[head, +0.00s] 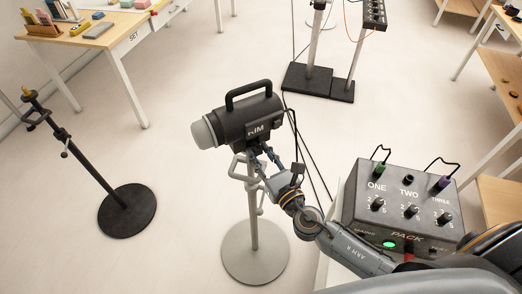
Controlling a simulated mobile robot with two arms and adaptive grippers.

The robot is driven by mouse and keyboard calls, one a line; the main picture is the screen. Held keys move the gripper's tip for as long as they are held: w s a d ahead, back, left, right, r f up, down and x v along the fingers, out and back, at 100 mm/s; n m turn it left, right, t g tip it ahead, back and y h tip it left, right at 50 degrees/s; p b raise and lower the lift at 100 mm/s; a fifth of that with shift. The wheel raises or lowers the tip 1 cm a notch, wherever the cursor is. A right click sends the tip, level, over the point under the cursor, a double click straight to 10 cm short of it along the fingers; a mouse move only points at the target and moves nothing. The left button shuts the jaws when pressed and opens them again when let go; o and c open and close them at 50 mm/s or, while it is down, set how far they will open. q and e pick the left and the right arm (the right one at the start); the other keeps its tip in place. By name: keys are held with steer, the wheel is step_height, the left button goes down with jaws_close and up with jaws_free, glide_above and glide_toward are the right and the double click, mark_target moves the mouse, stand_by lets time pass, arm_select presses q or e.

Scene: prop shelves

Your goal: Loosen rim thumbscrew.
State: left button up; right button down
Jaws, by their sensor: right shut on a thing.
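The rim lamp (236,119) is a black cylinder with a grey front, a top handle and a label that seems to read RIM. It sits on a pale grey stand (254,222) with a round base. My right gripper (262,154) reaches in from the lower right, just under the lamp body. Its fingers are shut at the lamp's underside, where the stand meets it. The rim thumbscrew is too small and covered by the fingers to make out clearly. My left gripper is not in view.
A control box (382,212) labelled PACK, with knobs and a green light, stands at the right beside my arm. A black stand (127,209) is at the left. A wooden table (115,35) is at the upper left, shelves (500,70) at the right. Cables hang behind the lamp.

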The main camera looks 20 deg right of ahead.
steer(key=n+p, duration=0.2)
steer(key=n, duration=0.3)
stand_by(0.5)
steer(key=c, duration=1)
jaws_free()
steer(key=shift+s, duration=0.15)
steer(key=s+d, duration=0.2)
steer(key=s, duration=0.9)
steer(key=shift+s+d, duration=0.15)
steer(key=shift+s, duration=0.05)
steer(key=shift+f, duration=0.15)
